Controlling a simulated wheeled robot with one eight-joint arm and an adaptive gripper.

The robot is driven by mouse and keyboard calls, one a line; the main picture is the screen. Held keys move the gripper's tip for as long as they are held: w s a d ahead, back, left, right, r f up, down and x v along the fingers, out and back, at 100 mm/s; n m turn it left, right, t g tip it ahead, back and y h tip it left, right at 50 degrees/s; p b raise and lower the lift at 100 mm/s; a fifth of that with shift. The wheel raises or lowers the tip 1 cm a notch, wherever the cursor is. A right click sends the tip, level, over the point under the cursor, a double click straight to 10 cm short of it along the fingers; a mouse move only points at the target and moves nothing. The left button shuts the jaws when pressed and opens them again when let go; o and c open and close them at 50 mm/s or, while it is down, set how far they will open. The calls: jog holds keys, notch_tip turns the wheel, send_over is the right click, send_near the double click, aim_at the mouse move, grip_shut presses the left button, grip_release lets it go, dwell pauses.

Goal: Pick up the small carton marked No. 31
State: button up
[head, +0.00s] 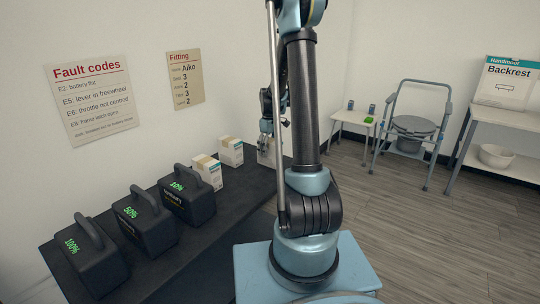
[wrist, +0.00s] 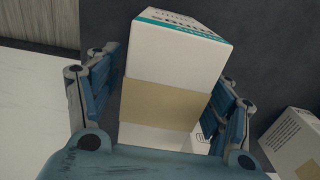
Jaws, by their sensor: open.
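In the wrist view a white carton (wrist: 178,55) with a teal edge and a tan tape band lies between the two fingers of my gripper (wrist: 160,105). The fingers are open, one on each side of it; I cannot tell whether they touch it. Its printing is too unclear to read a number. In the head view my gripper (head: 266,130) is at the far end of the dark bench, above a pale carton (head: 263,152) partly hidden by my arm. Two more white cartons, a nearer one (head: 208,172) and a farther one (head: 231,151), stand left of it; their numbers are unreadable.
Another carton (wrist: 294,143) is close at the right in the wrist view. Black battery boxes marked 100% (head: 92,262), 50% (head: 146,222) and 10% (head: 188,197) stand on the bench (head: 180,262).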

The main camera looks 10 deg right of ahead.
aim_at(270, 154)
jog(key=shift+s+f, duration=0.1)
jog(key=shift+f, duration=1.65)
jog(key=c, duration=1.2)
